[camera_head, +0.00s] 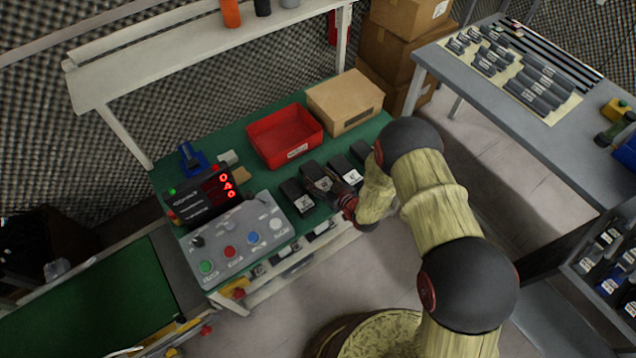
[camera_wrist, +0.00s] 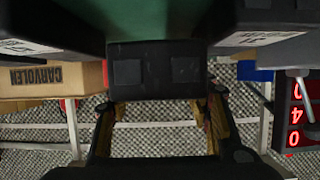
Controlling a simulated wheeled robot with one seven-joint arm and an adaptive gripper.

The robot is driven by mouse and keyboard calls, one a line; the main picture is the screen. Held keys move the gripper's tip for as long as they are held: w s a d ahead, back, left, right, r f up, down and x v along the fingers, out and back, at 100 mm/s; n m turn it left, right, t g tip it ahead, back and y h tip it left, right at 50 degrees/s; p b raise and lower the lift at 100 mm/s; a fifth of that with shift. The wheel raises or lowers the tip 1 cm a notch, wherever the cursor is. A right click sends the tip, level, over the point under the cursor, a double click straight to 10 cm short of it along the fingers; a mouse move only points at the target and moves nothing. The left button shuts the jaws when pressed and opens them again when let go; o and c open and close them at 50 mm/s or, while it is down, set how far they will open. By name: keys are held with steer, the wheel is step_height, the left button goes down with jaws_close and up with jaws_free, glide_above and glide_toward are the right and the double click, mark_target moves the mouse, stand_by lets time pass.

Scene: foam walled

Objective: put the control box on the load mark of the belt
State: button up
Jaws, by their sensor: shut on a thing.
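My gripper (camera_head: 347,206) is at the front edge of the green bench and shut on a black control box (camera_head: 318,180) from the row there. In the wrist view the dark box (camera_wrist: 158,58) sits between the fingertips of my gripper (camera_wrist: 163,100), with a labelled black box close on each side. I cannot tell whether the held box still touches the bench. The green belt (camera_head: 95,295) lies at the lower left in the head view. I cannot make out its load mark.
A button panel (camera_head: 232,242) and a red-digit display (camera_head: 205,197) stand between the boxes and the belt. A red bin (camera_head: 284,137) and a cardboard box (camera_head: 343,102) are behind the row. Another black box (camera_head: 297,197) is just left of the held one.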

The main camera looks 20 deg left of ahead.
mark_target(318, 181)
steer(key=shift+w+a+f, duration=0.15)
steer(key=shift+w+f, duration=0.45)
steer(key=shift+f, duration=0.05)
steer(key=shift+f+b, duration=0.8)
steer(key=shift+f, duration=0.7)
steer(key=shift+f, duration=0.15)
steer(key=o, duration=1.2)
steer(key=shift+c, duration=0.2)
steer(key=shift+s+r, duration=0.1)
steer(key=shift+r, duration=0.15)
steer(key=p+v, duration=0.2)
steer(key=v, duration=1)
steer(key=shift+f+p, duration=0.15)
steer(key=shift+p, duration=0.25)
